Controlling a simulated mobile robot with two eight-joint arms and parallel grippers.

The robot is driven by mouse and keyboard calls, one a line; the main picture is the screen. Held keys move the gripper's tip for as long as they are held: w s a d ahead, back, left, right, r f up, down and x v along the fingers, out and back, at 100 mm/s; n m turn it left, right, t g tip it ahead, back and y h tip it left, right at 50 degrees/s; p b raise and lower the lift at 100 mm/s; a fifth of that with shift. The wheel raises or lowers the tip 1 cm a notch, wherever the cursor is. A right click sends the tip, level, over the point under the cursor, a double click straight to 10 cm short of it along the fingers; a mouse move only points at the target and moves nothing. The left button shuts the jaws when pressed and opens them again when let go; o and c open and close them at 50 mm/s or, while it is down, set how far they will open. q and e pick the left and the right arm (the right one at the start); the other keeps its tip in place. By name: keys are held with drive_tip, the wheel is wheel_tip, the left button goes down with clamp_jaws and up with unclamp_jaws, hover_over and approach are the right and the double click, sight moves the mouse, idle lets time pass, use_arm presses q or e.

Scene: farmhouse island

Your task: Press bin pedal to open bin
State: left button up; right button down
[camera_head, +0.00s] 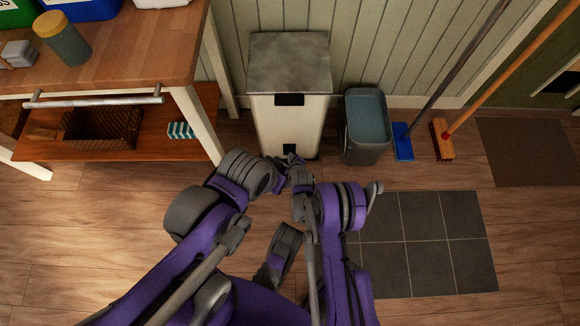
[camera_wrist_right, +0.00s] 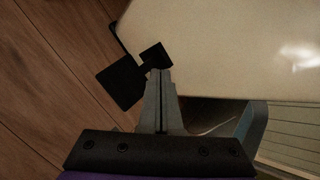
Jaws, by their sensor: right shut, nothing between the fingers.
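The bin (camera_head: 270,120) is a tall cream box with a grey lid (camera_head: 290,62), standing against the wall. The lid looks shut. Its black pedal (camera_head: 289,149) is low on the front and partly covered by my right gripper (camera_head: 292,160). In the right wrist view the pedal is a black plate (camera_wrist_right: 120,83) joined to a dark square at the bin's base. My right gripper (camera_wrist_right: 160,73) is shut and empty, its tips just beside the pedal's link; contact cannot be told. My left arm comes in from the left, but its fingers cannot be made out.
A grey bucket (camera_head: 362,148) stands right of the bin, with a blue brush (camera_head: 402,142) and an orange broom (camera_head: 441,140) beyond. A wooden table (camera_head: 130,50) stands at the left. The tiled patch (camera_head: 425,240) at the right is clear.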

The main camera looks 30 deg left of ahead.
use_arm(q)
drive_tip(key=b+x, duration=0.2)
drive_tip(key=s+b+x, duration=0.1)
drive_tip(key=b+x, duration=0.1)
drive_tip(key=b, duration=0.1)
drive_tip(key=shift+w+f, duration=0.15)
drive_tip(key=shift+f, duration=0.4)
use_arm(e)
wheel_tip(320, 180, down, 8)
drive_tip(key=shift+f, duration=0.1)
use_arm(q)
drive_tip(key=shift+r, duration=0.1)
idle(1.4)
drive_tip(key=shift+p, duration=0.35)
use_arm(e)
drive_tip(key=shift+r+p, duration=1.55)
drive_tip(key=shift+r, duration=1)
use_arm(q)
drive_tip(key=v, duration=0.2)
drive_tip(key=shift+w+r, duration=0.15)
drive_tip(key=shift+r, duration=0.35)
clamp_jaws()
